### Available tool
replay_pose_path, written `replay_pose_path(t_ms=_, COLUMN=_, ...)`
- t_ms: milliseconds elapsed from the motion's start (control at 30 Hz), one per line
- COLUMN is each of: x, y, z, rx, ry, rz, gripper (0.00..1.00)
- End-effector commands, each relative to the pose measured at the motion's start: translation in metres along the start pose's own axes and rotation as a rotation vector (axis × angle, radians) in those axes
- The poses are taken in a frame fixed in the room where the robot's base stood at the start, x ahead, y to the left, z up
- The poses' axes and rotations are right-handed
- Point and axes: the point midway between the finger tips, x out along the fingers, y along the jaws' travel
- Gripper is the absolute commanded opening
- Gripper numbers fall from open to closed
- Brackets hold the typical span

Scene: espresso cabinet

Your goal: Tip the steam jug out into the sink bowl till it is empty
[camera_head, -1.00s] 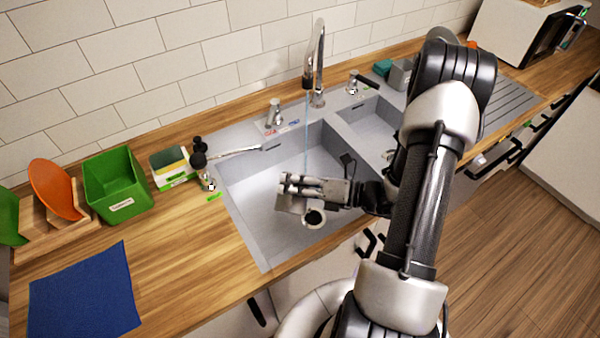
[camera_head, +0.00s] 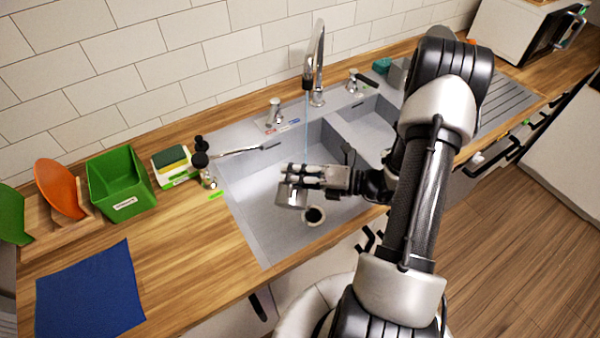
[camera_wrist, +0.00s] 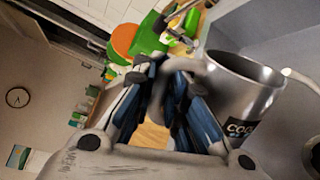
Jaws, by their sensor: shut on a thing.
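The metal steam jug (camera_head: 290,196) hangs over the large sink bowl (camera_head: 256,215), above and left of its dark drain (camera_head: 314,216). In the wrist view the jug (camera_wrist: 243,95) shows its open rim and a black label with light letters. My gripper (camera_head: 303,175) is shut on the jug's handle side; its blue-black fingers (camera_wrist: 175,100) show in the wrist view. The jug's exact tilt is hard to judge. Its inside looks dark, and I cannot tell whether it holds liquid. No pouring stream shows from it.
The tap (camera_head: 317,65) sends a thin bluish stream into the bowl behind my gripper. A smaller bowl (camera_head: 368,128) lies to the right. A green bin (camera_head: 120,184), sponge holder (camera_head: 174,165), dish rack with orange plate (camera_head: 61,189) and blue cloth (camera_head: 88,290) stand left.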

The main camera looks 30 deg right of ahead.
Motion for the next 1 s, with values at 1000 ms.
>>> replay_pose_path(t_ms=1000, x=0.000, y=-0.001, z=0.040, rx=0.199, ry=0.027, rz=0.001, gripper=0.00)
